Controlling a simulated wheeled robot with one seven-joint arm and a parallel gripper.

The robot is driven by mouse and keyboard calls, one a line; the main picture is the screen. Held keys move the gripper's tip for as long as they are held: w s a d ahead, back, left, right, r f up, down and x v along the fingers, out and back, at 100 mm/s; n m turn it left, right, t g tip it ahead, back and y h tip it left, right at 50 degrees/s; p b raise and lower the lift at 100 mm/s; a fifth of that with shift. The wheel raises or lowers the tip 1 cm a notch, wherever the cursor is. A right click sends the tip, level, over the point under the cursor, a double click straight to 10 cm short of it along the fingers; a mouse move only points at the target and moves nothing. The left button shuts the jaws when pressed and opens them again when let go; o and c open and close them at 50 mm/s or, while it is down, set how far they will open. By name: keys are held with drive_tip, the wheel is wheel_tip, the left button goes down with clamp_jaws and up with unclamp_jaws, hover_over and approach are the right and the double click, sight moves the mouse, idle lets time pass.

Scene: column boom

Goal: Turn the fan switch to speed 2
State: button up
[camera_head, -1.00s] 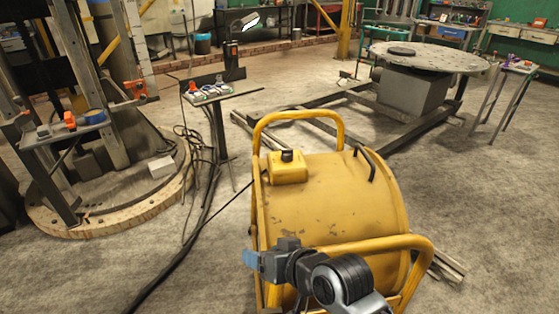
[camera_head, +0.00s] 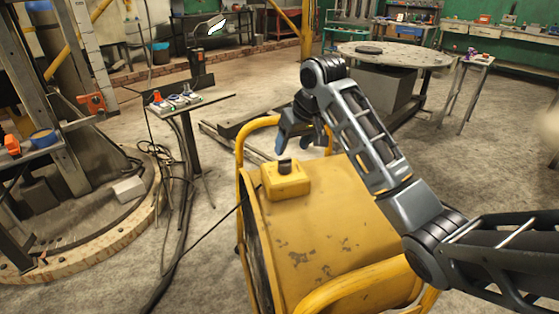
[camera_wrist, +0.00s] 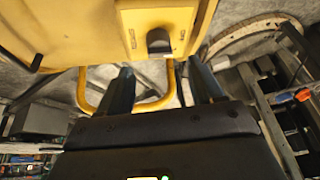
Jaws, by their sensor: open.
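A yellow drum fan (camera_head: 335,240) with scuffed paint and a yellow tube frame stands on the floor in front of me. On its top left sits a yellow switch box (camera_head: 287,183) with a dark knob (camera_head: 285,166). The knob also shows in the wrist view (camera_wrist: 158,41), with small marks on the box face too small to read. My gripper (camera_head: 293,143) hangs just above and behind the knob, apart from it. In the wrist view my gripper (camera_wrist: 161,82) has its two fingers spread with nothing between them, short of the knob.
The fan's front tube handle (camera_head: 350,285) rises below my forearm. A small stand (camera_head: 190,104) with several items is at the left, with cables on the floor. A round metal table (camera_head: 395,55) stands behind. Floor right of the fan is clear.

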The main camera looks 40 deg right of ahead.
sight(286, 161)
drive_tip(key=shift+x, duration=3.85)
drive_tip(key=shift+d, duration=0.1)
drive_tip(key=shift+c, duration=0.4)
drive_tip(key=c, duration=0.9)
